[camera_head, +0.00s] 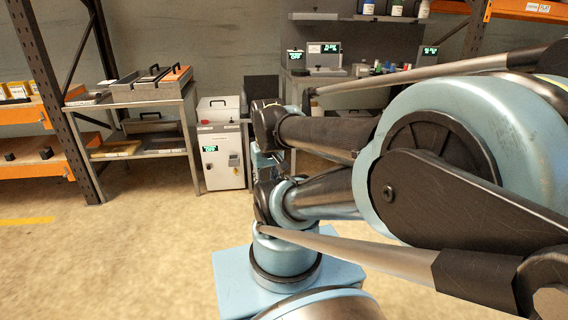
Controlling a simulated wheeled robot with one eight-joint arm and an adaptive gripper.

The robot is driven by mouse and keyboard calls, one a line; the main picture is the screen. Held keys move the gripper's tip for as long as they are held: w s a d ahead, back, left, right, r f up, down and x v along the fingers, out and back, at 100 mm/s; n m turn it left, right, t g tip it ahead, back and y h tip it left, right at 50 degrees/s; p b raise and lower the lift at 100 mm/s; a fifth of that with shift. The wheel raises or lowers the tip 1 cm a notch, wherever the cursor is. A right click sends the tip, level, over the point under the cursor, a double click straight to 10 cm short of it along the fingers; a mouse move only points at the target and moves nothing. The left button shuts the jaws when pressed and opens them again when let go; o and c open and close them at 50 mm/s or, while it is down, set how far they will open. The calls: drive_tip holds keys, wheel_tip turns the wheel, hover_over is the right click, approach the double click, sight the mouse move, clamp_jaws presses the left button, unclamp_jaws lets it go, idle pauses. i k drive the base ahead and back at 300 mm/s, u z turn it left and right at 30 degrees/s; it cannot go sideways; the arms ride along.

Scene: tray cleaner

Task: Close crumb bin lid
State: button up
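A white cabinet (222,160) with a small green-lit display stands on the floor between the left table and the back workbench. A white box-like top part (218,110) with a dark handle sits on it. A dark grey upright panel (262,89) rises just to its right; I cannot tell whether it is the crumb bin lid. No part is clearly readable as the bin or its lid. My own arm links fill the right half and cover the area right of the cabinet. My gripper is not clearly visible behind them.
A grey table (158,101) at left holds trays with handles, one orange-topped (176,74), with a lower shelf of boards. An orange rack (35,109) stands far left. A back workbench carries display devices (324,57) and small bottles. The floor (110,245) at front left is clear.

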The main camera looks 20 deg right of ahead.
sight(266, 86)
drive_tip(key=z, duration=0.35)
drive_tip(key=i, duration=1)
